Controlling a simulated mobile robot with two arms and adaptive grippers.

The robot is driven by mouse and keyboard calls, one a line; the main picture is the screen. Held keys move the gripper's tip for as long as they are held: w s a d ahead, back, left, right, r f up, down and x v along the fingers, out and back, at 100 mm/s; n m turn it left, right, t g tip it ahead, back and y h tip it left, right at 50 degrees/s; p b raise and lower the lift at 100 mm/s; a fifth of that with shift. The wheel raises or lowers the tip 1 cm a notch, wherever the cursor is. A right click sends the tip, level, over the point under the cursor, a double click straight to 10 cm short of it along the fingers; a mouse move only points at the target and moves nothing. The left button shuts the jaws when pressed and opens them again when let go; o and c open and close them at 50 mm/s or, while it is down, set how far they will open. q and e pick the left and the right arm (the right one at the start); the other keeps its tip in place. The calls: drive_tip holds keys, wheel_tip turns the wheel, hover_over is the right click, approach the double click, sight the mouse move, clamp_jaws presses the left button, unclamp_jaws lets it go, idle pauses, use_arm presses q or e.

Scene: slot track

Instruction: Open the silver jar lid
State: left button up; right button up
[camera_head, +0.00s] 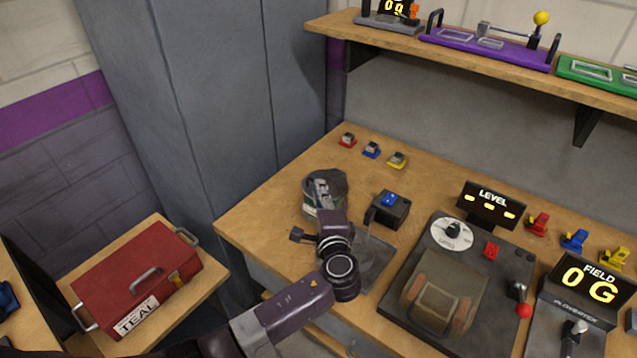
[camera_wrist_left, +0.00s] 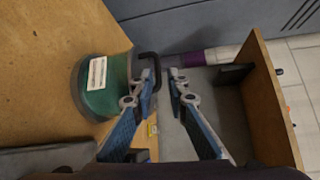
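The jar (camera_head: 309,207) stands on the wooden counter near its left edge. Its grey top (camera_head: 340,182) is partly covered by my left gripper (camera_head: 324,180) in the head view. In the left wrist view the jar (camera_wrist_left: 106,94) has a green side, a grey rim and a pale label. A black bent handle (camera_wrist_left: 148,56) stands beside it, behind one finger. My left gripper (camera_wrist_left: 163,74) has its fingertips apart, with a gap between them and nothing clearly held. Whether a finger touches the jar or handle cannot be told. My right gripper is not in view.
A small black box with a blue top (camera_head: 390,207) stands right of the jar. A dark console (camera_head: 440,285) lies farther right. Three small coloured blocks sit behind, including a blue one (camera_head: 371,150). A red toolbox (camera_head: 135,280) is at lower left. A shelf (camera_head: 480,62) overhangs the back.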

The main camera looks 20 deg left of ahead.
use_arm(q)
drive_tip(key=x, duration=0.3)
drive_tip(key=shift+w+a+f, duration=0.15)
drive_tip(key=shift+f, duration=0.2)
drive_tip(key=shift+s+r, duration=0.2)
drive_tip(key=shift+w+f, duration=0.1)
clamp_jaws()
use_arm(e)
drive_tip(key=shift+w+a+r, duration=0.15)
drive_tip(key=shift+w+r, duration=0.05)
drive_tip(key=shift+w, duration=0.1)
